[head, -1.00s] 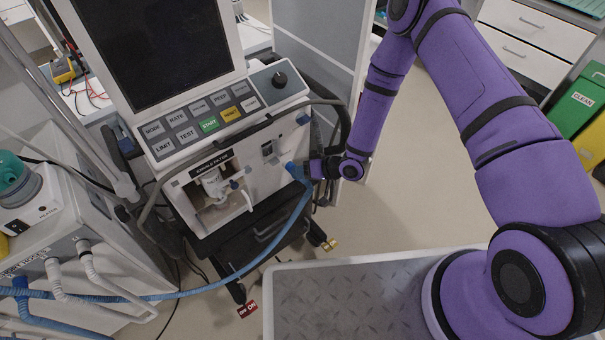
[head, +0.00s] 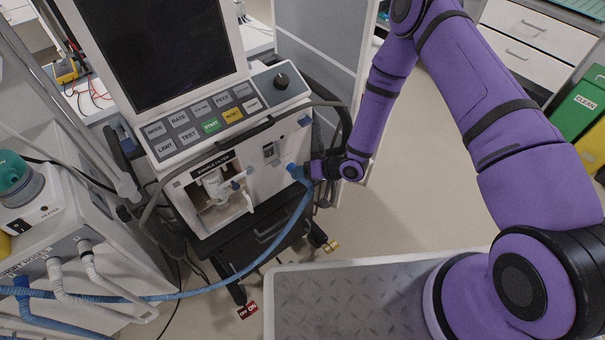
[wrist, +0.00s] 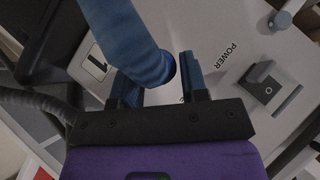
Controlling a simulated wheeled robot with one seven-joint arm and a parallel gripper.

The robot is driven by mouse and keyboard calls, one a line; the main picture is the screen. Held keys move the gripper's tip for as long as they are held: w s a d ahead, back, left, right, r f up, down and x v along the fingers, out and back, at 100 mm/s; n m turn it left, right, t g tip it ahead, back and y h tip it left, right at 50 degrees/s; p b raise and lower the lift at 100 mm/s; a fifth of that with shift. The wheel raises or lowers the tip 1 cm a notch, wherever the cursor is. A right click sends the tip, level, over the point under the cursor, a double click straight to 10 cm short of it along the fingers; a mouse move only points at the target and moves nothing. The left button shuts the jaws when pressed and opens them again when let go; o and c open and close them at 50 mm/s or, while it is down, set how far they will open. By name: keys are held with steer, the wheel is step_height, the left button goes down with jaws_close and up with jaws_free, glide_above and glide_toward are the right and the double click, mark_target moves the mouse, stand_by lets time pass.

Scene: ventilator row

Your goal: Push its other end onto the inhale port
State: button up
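The blue hose (head: 270,244) rises from the lower left to the front of the ventilator (head: 225,130). Its upper end (head: 297,172) is at a port low on the right of the white front panel. Whether it is seated on the port or only against it cannot be told. My gripper (head: 308,171) is at this hose end, coming from the right. The port itself is hidden behind the hose.
A power switch (wrist: 266,88) is beside the fingers in the wrist view. A white machine (head: 60,225) with several hoses stands at the left. The floor (head: 415,190) right of my forearm is clear.

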steer(key=o, duration=0.3)
steer(key=v, duration=1)
steer(key=shift+s+d+r, duration=0.15)
steer(key=shift+d+r, duration=0.1)
steer(key=shift+d, duration=0.05)
